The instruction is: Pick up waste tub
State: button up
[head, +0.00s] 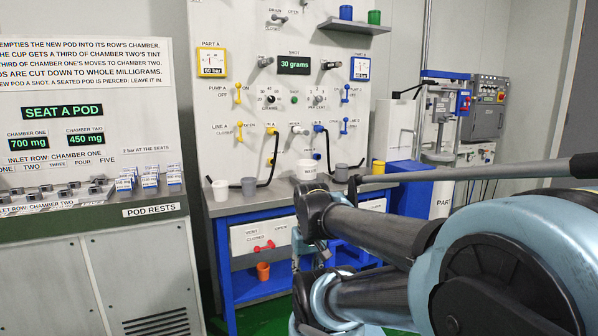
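A white tub (305,169) with a small label stands on the grey worktop, below the middle of the white panel. Its label is too small to read, so I cannot be sure it is the waste tub. Other cups share the worktop: a white cup (220,191) and a dark grey cup (249,187) at the left, a grey cup (341,173) and a yellow cup (378,168) at the right. My arm fills the lower right and hides part of the bench front. I cannot make out my gripper's fingers in this view.
The blue-framed bench (228,262) has an orange cup (263,271) on its lower shelf. Black hoses (273,160) hang down to the worktop. A pod-rest console (100,228) stands at the left. A wall shelf (354,27) holds blue and green cups.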

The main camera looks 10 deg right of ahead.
aim_at(305, 169)
jog(key=z, duration=0.35)
jog(key=i, duration=1)
jog(key=z, duration=0.7)
jog(key=i, duration=0.3)
jog(key=z, duration=0.2)
